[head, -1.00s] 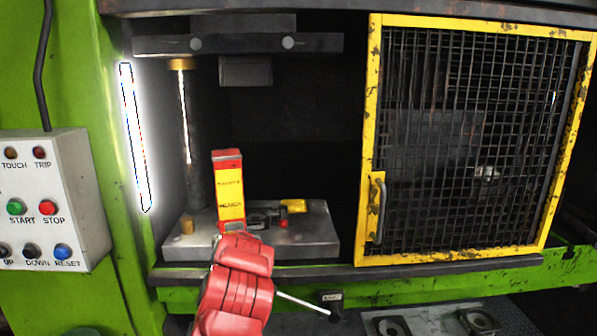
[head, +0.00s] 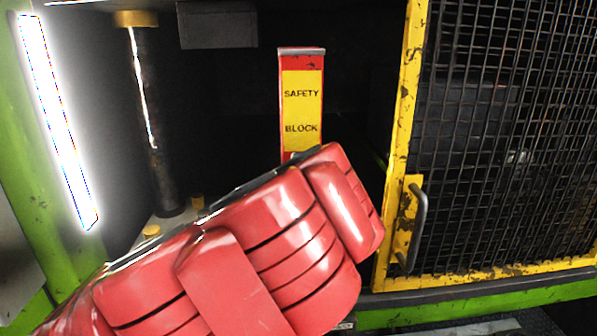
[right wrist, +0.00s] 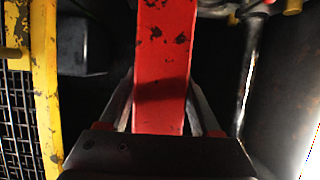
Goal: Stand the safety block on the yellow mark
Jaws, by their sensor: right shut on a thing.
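The safety block (head: 302,100) is a tall red block with a yellow label. It is upright inside the press in the head view, its lower end hidden behind my red right arm. In the right wrist view its worn red face (right wrist: 162,45) runs between the two fingers of my right gripper (right wrist: 161,105), which is shut on it. My arm hides the gripper in the head view. The yellow mark is not visible now, and I cannot tell whether the block touches the bed. My left gripper is not in view.
A yellow-framed mesh guard (head: 408,130) with a handle (head: 418,225) stands close to the right of the block. A dark pillar (head: 155,130) stands to the left. The upper press tool (head: 217,25) hangs above left. A bright lamp strip (head: 58,120) is at far left.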

